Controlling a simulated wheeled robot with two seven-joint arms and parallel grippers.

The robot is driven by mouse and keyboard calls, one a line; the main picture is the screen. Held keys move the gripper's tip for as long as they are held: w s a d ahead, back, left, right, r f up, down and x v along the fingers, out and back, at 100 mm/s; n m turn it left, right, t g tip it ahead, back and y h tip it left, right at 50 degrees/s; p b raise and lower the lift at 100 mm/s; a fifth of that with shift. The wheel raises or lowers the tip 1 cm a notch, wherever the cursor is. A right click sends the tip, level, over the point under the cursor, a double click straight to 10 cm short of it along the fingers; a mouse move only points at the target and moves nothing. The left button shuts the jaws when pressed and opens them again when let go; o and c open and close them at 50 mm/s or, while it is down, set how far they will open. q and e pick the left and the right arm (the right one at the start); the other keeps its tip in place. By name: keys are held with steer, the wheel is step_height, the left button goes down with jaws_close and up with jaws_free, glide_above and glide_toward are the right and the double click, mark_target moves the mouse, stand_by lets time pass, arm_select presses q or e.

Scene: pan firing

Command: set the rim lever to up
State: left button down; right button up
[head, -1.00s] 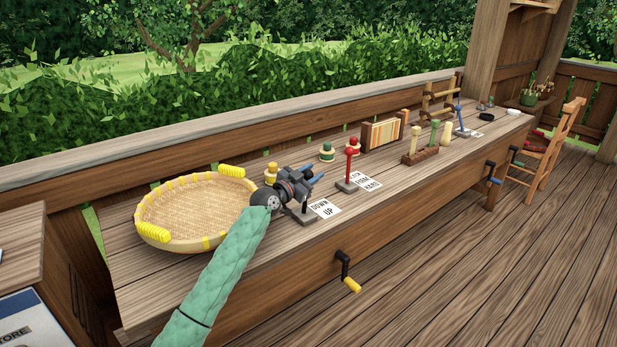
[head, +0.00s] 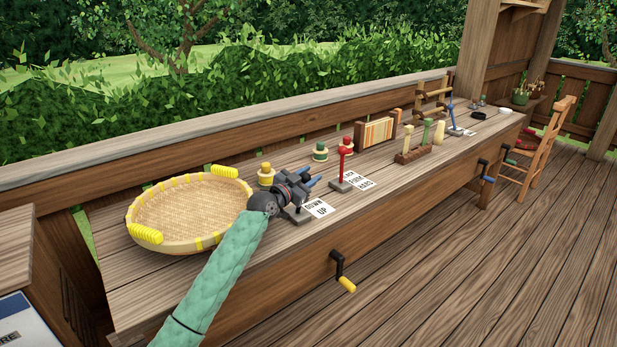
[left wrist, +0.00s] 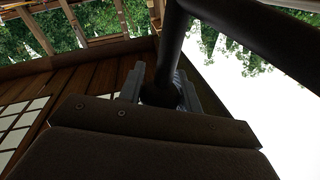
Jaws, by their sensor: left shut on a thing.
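The rim lever (head: 298,214) is a small dark lever on a grey base at the table's front edge. A white card (head: 318,208) reading DOWN and UP lies beside it on the right. My left gripper (head: 308,181) is at this lever and hides most of its upper part. In the left wrist view, the grey fingers (left wrist: 163,92) are shut around a dark rod (left wrist: 171,50), which looks like the lever's stem. Which way the lever leans is hard to tell behind the gripper. My right gripper is out of view.
A round woven basket (head: 190,212) with yellow grips stands left of the gripper. A red lever (head: 344,162) with its own card stands to the right. A yellow-handled crank (head: 343,272) hangs from the table front.

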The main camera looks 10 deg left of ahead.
arm_select(q)
steer(key=shift+d+f, duration=0.1)
steer(key=shift+f, duration=0.1)
steer(key=c, duration=1.2)
jaws_free()
steer(key=shift+o, duration=1)
steer(key=shift+r, duration=0.1)
steer(key=shift+s, duration=0.2)
steer(key=b+v, duration=0.2)
steer(key=v, duration=0.5)
steer(key=shift+s, duration=0.2)
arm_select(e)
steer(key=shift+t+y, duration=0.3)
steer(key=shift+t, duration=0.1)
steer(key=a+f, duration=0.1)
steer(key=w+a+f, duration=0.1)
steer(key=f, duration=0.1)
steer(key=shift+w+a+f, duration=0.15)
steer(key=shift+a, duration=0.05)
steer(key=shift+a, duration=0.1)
